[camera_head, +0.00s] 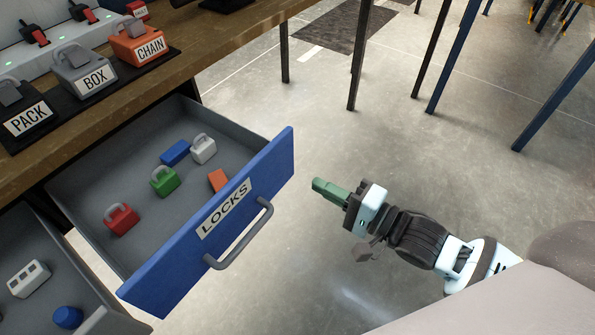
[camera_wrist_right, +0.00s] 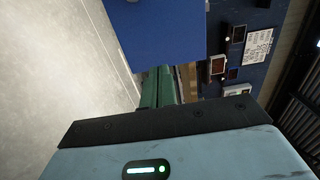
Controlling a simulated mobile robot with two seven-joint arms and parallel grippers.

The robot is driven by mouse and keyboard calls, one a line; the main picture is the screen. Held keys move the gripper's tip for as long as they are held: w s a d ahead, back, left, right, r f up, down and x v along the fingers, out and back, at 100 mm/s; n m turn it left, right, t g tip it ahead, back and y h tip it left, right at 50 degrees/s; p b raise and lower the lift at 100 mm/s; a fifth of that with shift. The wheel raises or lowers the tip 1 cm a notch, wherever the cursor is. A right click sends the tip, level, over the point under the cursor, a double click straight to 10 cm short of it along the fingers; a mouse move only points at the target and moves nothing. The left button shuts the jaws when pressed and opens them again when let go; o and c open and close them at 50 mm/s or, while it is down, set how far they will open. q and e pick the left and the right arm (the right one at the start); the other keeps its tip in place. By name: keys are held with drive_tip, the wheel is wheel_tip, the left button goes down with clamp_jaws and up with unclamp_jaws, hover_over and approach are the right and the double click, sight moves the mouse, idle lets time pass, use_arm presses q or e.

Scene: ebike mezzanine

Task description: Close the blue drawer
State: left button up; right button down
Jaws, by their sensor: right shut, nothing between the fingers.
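The blue drawer (camera_head: 218,225) stands pulled out from under the wooden bench, its blue front labelled LOCKS with a grey bar handle (camera_head: 240,235). Inside lie a red padlock, a green padlock, a white padlock, a blue block and an orange block. My right gripper (camera_head: 318,186) is shut and empty, its green fingers just right of the drawer front's far end, apparently apart from it. In the right wrist view the green fingers (camera_wrist_right: 157,88) show below a blue panel (camera_wrist_right: 155,30), which looks like the drawer front. My left gripper is not in view.
The wooden bench (camera_head: 210,45) carries padlocks labelled PACK, BOX and CHAIN. A second open drawer (camera_head: 45,240) at lower left holds a white block and a blue piece. Table legs (camera_head: 360,55) stand at the back. The floor right of the drawer is clear.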

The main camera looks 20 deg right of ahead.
sight(285, 166)
drive_tip(key=x, duration=0.5)
drive_tip(key=shift+w+a, duration=0.2)
drive_tip(key=shift+w, duration=0.1)
drive_tip(key=shift+w+a, duration=0.3)
